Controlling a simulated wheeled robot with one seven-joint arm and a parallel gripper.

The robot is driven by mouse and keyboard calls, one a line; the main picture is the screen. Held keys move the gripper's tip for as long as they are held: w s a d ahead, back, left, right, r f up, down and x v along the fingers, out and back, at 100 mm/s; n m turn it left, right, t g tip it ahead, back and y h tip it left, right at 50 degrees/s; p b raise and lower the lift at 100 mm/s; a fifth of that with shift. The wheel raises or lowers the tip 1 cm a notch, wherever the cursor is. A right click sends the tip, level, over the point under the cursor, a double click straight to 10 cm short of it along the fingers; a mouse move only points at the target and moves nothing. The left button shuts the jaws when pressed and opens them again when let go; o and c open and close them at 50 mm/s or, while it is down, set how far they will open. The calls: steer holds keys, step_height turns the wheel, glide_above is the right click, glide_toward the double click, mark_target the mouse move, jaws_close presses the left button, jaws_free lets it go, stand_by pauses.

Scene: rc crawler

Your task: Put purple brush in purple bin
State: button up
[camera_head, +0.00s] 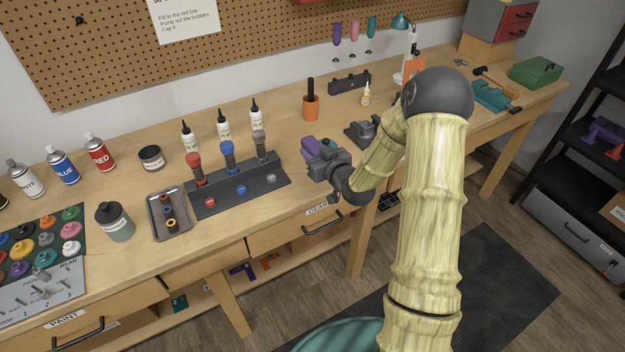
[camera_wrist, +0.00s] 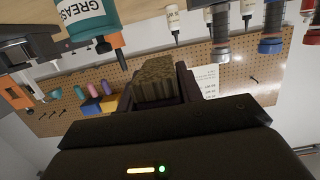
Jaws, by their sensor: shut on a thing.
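My gripper (camera_head: 322,160) is above the front part of the workbench, right of the dark bottle rack. It is shut on a brush, whose ridged olive-brown block, seemingly bristles, shows between the fingers in the wrist view (camera_wrist: 155,80). A purple piece (camera_head: 310,148) shows at the gripper's far side in the head view; it seems to be part of the brush, though the gripper partly hides it. I cannot pick out the purple bin for sure. A purple shape (camera_head: 241,268) lies on the low shelf under the bench, beside an orange one (camera_head: 270,261).
A dark rack (camera_head: 235,190) with capped tools and a grey tray (camera_head: 170,215) stand to the left. A dark vise-like tool (camera_head: 362,133) is close on the right.

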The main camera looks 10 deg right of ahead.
steer(key=shift+w+r, duration=0.2)
steer(key=shift+s+d+f, duration=0.1)
steer(key=shift+s+d, duration=0.1)
steer(key=shift+s, duration=0.15)
steer(key=shift+w+a+f+p, duration=0.1)
steer(key=shift+f+p, duration=0.2)
steer(key=shift+f, duration=1.1)
steer(key=shift+w+f+p, duration=0.1)
steer(key=shift+f+p, duration=0.15)
steer(key=shift+f, duration=1.15)
steer(key=shift+s+f+p, duration=0.1)
steer(key=shift+f+p, duration=0.3)
steer(key=shift+f, duration=1.7)
steer(key=shift+f, duration=0.1)
steer(key=o, duration=1)
